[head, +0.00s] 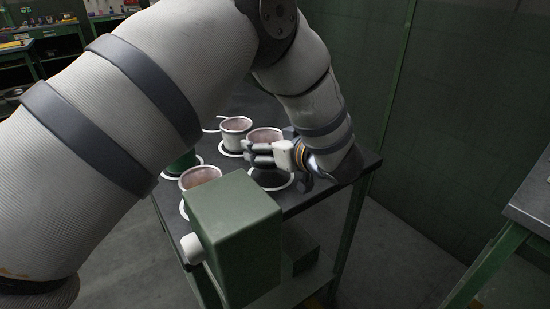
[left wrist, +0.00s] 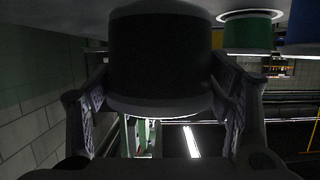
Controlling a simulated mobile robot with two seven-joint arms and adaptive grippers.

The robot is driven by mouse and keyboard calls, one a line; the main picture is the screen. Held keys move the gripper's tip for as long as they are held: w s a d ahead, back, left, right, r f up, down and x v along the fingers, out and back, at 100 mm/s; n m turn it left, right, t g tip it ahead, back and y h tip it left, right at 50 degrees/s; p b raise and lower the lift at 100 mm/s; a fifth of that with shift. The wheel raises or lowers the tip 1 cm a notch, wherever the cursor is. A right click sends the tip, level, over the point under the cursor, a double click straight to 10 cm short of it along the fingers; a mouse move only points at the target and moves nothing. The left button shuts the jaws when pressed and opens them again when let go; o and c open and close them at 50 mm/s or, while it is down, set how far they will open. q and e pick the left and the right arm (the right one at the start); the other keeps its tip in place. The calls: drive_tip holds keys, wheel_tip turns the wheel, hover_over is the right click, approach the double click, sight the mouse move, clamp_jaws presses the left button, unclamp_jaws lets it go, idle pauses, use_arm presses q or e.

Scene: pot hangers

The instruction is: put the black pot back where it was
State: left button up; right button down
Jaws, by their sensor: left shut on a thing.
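The black pot (left wrist: 160,55) fills the middle of the left wrist view, between the two fingers of my left gripper (left wrist: 160,105). In the head view the black pot (head: 265,135) shows a pinkish inside and pale rim. My left gripper (head: 262,155) is shut on its near side and hides much of its wall. A white ring (head: 270,188) lies on the dark table just below the pot and gripper. I cannot tell whether the pot's base touches the table. My right gripper is not in view.
Another pot (head: 236,125) stands close left of the black pot, on the table (head: 318,188). A further pot (head: 200,176) stands nearer, behind a green box (head: 235,235). Green (left wrist: 248,38) and blue (left wrist: 302,35) pots show beside the black one. The table's right edge is close.

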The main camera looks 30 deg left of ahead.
use_arm(q)
drive_tip(key=f, duration=0.3)
drive_tip(key=shift+w+d+f, duration=0.25)
drive_tip(key=shift+d+f, duration=0.05)
drive_tip(key=shift+f, duration=0.1)
drive_tip(key=shift+r, duration=0.15)
drive_tip(key=o, duration=1.4)
drive_tip(key=shift+o, duration=0.2)
drive_tip(key=shift+s+d+r, duration=0.1)
drive_tip(key=shift+d+r, duration=0.05)
drive_tip(key=shift+d, duration=0.1)
drive_tip(key=v, duration=1.1)
drive_tip(key=shift+s+d, duration=0.15)
